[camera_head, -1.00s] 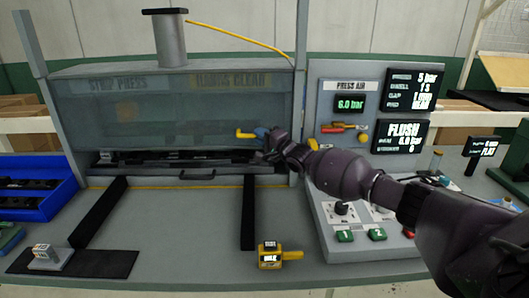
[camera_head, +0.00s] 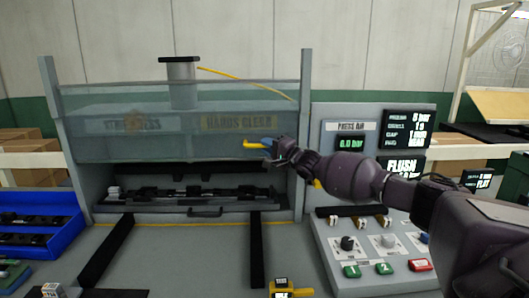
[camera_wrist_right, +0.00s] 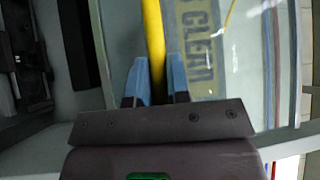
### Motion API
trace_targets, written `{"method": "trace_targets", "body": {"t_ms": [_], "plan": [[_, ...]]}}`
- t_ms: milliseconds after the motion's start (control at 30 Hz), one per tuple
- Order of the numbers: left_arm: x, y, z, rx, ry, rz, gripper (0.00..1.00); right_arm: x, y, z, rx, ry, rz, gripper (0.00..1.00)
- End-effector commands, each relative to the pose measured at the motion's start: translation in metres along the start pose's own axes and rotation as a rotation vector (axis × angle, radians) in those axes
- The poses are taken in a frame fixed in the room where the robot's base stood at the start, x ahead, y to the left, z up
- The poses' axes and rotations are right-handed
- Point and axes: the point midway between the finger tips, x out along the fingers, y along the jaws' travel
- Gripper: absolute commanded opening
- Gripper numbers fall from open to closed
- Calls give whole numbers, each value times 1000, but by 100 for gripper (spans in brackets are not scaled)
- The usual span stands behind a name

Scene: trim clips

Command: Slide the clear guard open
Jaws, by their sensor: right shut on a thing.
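The clear guard (camera_head: 180,132) is a see-through pane with lettering on the front of the press. It is raised, its top edge above the press housing and its lower edge partway up the opening. Its yellow handle (camera_head: 256,145) is at the lower right of the pane. My right gripper (camera_head: 266,146) is shut on this handle. In the right wrist view the yellow handle (camera_wrist_right: 153,45) lies between the two blue fingers (camera_wrist_right: 156,82), with the pane to the right. My left gripper is not in view.
Below the guard, the press opening shows a dark fixture (camera_head: 190,193). A control panel (camera_head: 375,250) with buttons stands at right. A blue bin (camera_head: 75,235) is at left. Two black rails (camera_head: 256,250) run forward on the bench. A yellow gauge (camera_head: 285,288) lies at front.

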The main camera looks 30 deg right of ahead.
Motion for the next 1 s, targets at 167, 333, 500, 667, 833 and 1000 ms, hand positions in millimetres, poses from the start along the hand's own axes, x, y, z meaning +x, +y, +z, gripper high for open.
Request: {"method": "trace_targets", "body": {"t_ms": [167, 333, 500, 667, 833, 1000], "plan": [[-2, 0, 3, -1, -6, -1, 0, 0, -3, -2, -2, 0, -2, 0], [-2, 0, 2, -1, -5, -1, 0, 0, -3, -2, -2, 0, -2, 0], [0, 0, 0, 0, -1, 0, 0, 0, -2, -2, -2, 0, -2, 29], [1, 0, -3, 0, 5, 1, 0, 0, -2, -2, -1, 0, -1, 42], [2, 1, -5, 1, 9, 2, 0, 0, -1, -1, -1, -1, -1, 42], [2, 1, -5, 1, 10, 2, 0, -6, 0, -1, 0, -1, 1, 42]]}}
